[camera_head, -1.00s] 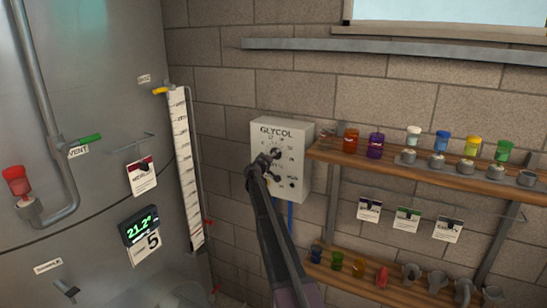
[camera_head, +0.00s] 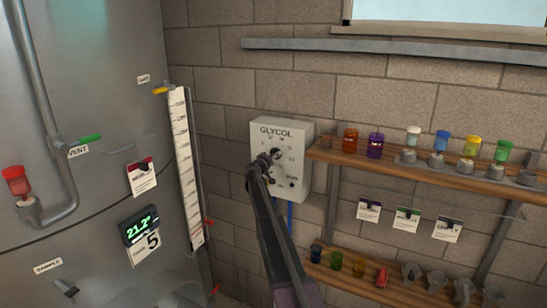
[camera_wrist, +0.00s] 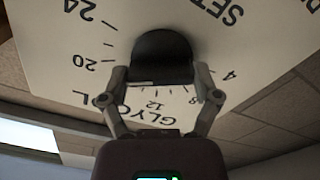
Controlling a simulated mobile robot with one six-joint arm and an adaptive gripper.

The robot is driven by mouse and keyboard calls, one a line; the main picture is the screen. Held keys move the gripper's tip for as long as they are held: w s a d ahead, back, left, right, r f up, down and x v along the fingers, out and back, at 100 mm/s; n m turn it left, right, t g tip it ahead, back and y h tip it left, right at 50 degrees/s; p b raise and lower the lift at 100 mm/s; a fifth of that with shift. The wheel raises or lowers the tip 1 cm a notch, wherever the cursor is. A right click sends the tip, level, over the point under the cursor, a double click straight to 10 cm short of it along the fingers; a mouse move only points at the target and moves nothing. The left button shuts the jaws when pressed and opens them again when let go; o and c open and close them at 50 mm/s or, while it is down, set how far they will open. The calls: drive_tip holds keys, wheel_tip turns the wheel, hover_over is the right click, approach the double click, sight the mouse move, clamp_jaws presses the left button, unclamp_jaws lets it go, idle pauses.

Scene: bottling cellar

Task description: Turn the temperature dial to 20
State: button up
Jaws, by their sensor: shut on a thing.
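The temperature dial is a dark round knob (camera_wrist: 162,57) on the face of the white GLYCOL box (camera_head: 298,140), which hangs on the block wall. In the wrist view the box face appears upside down, with printed numbers 4, 8, 12, 20 and 24 around the knob. My gripper (camera_wrist: 163,84) is shut on the knob, one finger on each side. It also shows in the head view (camera_head: 272,155), in front of the box, where my arm hides part of the dial. The knob's pointer cannot be made out.
A wooden shelf (camera_head: 430,172) with coloured jars and metal fittings stands close to the right of the box. A lower shelf (camera_head: 385,290) holds more small items. A steel tank (camera_head: 85,170) with a 21.2° display (camera_head: 139,226) stands on the left.

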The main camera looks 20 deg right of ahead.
drive_tip(key=o, duration=1)
drive_tip(key=shift+w, duration=0.1)
drive_tip(key=shift+c, duration=0.2)
drive_tip(key=shift+a, duration=0.15)
drive_tip(key=v, duration=1.1)
drive_tip(key=shift+s+a, duration=0.25)
drive_tip(key=shift+s, duration=0.1)
